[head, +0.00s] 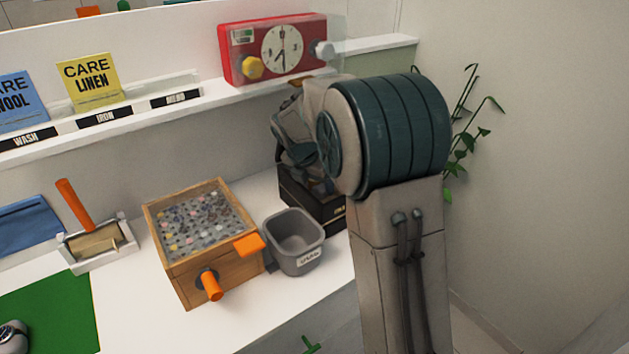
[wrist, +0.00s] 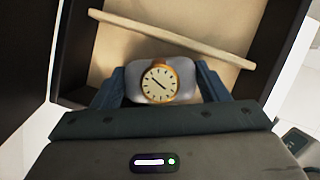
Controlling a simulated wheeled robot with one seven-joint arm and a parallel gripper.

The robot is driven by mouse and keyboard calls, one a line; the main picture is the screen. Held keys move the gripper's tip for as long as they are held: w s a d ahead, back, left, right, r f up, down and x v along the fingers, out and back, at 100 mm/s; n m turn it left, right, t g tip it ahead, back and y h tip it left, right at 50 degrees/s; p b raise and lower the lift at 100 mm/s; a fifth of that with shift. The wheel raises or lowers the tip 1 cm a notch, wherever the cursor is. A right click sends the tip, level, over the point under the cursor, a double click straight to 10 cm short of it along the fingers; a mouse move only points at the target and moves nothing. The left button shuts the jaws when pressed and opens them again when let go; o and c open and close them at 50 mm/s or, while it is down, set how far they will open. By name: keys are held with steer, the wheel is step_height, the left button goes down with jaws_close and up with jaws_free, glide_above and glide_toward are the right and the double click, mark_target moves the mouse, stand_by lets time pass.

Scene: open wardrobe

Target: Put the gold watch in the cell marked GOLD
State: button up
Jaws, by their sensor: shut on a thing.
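The gold watch (wrist: 158,84), with a cream dial and a gold rim, sits on a grey cushion between the two fingers of my gripper (wrist: 160,86) in the wrist view. My gripper is shut on it. Beyond it is a dark box with a beige lining and a pale divider bar (wrist: 180,38) across it. In the head view the dark box (head: 333,214) stands under my gripper, with a small gold label on its front, too small to read. My arm hides the watch and most of the box there. No cell marking is legible.
A grey bin (head: 296,254) and a wooden box of pebbles (head: 192,265) with orange handles stand left of the dark box. A red clock unit (head: 272,48) is on the shelf behind. A silver-rimmed round thing (head: 13,336) lies on the green mat (head: 58,312).

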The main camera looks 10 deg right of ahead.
steer(key=o, duration=0.8)
steer(key=p+v, duration=0.1)
steer(key=v, duration=1.1)
steer(key=shift+s+d+r+m, duration=0.1)
steer(key=shift+s+m, duration=0.3)
steer(key=shift+s+d+f+m+g+y, duration=0.1)
steer(key=shift+s+d+f+m+y, duration=0.8)
steer(key=shift+s+m, duration=3.5)
steer(key=shift+s+d+f+m+g+y, duration=0.15)
steer(key=shift+s+f+m, duration=1.35)
steer(key=shift+s+m, duration=2.9)
steer(key=shift+s+d+f+m+g+y, duration=0.1)
steer(key=shift+s+d+f+m+y, duration=0.75)
steer(key=shift+s+m, duration=3.55)
steer(key=shift+a+f+h, duration=0.3)
steer(key=shift+a+f, duration=0.05)
steer(key=shift+a, duration=0.05)
